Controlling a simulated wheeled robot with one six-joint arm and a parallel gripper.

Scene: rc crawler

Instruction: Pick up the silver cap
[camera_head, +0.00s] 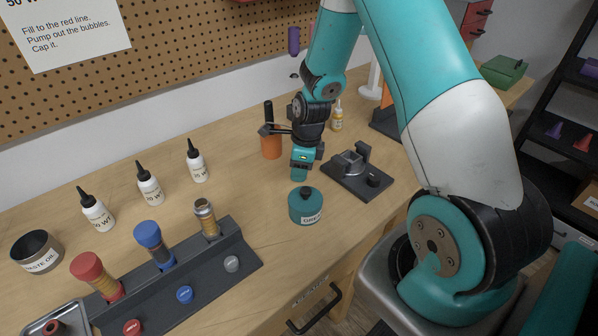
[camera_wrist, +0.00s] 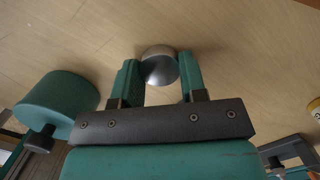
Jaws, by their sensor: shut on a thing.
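The silver cap (camera_wrist: 159,68) shows in the wrist view as a shiny, rounded metal piece between the two green fingers. My gripper (camera_wrist: 158,82) is shut on it, with one finger on each side. In the head view, my gripper (camera_head: 299,177) points down over the wooden bench, behind the teal grease tub; the cap is not visible there, hidden by the fingers. I cannot tell whether the cap is touching the bench or just above it.
The teal tub (camera_head: 306,206) stands close to my gripper, also in the wrist view (camera_wrist: 60,102). An orange cup (camera_head: 271,146) stands behind left, a dark fixture (camera_head: 357,175) right. A rack (camera_head: 205,262) with red-, blue- and metal-topped shocks is at front left. Bottles (camera_head: 150,185) stand behind it.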

